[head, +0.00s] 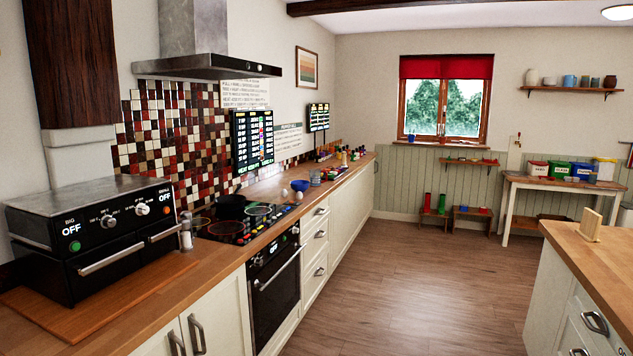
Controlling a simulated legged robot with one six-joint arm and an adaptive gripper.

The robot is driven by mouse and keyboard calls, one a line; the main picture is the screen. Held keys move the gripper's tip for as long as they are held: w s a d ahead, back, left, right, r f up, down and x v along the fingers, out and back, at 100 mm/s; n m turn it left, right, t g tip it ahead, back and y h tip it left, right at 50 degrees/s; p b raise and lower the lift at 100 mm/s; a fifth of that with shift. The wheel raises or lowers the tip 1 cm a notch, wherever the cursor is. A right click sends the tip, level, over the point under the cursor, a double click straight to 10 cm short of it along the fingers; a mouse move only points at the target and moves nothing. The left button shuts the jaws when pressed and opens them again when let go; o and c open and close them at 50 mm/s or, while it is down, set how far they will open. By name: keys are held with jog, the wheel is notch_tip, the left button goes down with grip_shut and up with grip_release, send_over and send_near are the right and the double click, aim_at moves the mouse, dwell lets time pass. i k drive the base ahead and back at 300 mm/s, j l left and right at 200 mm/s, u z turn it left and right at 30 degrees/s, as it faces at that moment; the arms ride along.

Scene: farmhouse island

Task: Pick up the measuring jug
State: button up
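A small clear or greyish vessel (315,178) stands on the left counter, past the hob and just right of a blue bowl (300,185). It may be the measuring jug, but it is too small to be sure. My gripper is not in view, so I cannot see what it holds.
The wooden counter (215,262) runs along the left wall, with a black oven (100,235), a hob (236,224) and a dark pan (231,206). A wooden island (600,245) is at right. The wooden floor (420,275) between them is clear. A table (560,183) holds coloured bins at back right.

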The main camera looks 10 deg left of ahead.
aim_at(315, 174)
jog(key=i+z, duration=0.2)
jog(key=i, duration=0.5)
jog(key=i+z, duration=0.2)
jog(key=i, duration=0.5)
jog(key=i+j+z, duration=0.1)
jog(key=i, duration=1.35)
jog(key=i+u, duration=0.1)
jog(key=i, duration=0.65)
jog(key=i+l, duration=0.1)
jog(key=i, duration=0.6)
jog(key=i+j+u, duration=0.1)
jog(key=i+u, duration=0.4)
jog(key=i, duration=0.25)
jog(key=i+l+u, duration=0.15)
jog(key=i+u, duration=0.3)
jog(key=i, duration=0.35)
jog(key=i+u, duration=0.45)
jog(key=i+l+u, duration=0.15)
jog(key=i+u, duration=0.3)
jog(key=i+l+u, duration=0.3)
jog(key=i+u, duration=0.15)
jog(key=i, duration=0.1)
